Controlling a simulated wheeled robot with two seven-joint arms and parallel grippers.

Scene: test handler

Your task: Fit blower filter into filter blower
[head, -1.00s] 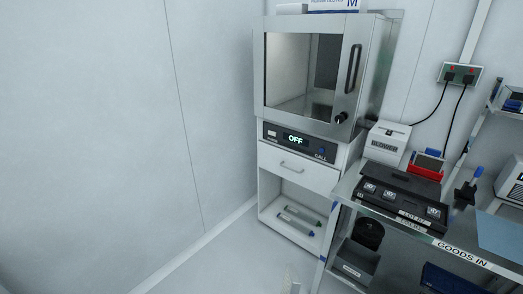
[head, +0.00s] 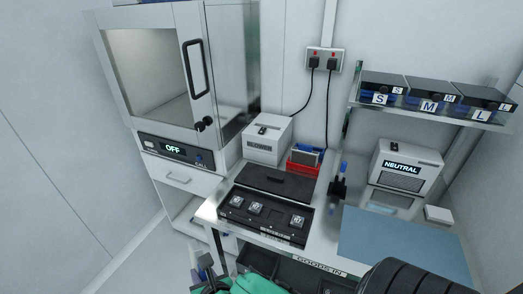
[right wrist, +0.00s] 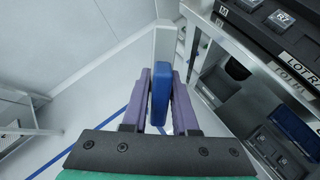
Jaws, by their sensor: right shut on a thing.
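The filter blower (head: 267,139) is a white box with a dark slot on top, on the back left of the bench beside the cabinet. My right gripper (head: 206,270) is low at the bottom of the head view, in front of the bench and below its top, well apart from the blower. In the right wrist view its purple fingers (right wrist: 160,98) are shut on a flat piece with a blue part (right wrist: 158,92) and a pale bar (right wrist: 164,45) beyond. I cannot tell for sure that this piece is the blower filter. My left gripper is out of view.
A black tray (head: 265,235) with several small parts lies at the bench's front left. A red holder (head: 303,164) stands right of the blower. A steel cabinet (head: 232,70) reading OFF stands left. A blue mat (head: 400,240) and a NEUTRAL unit (head: 405,165) are right.

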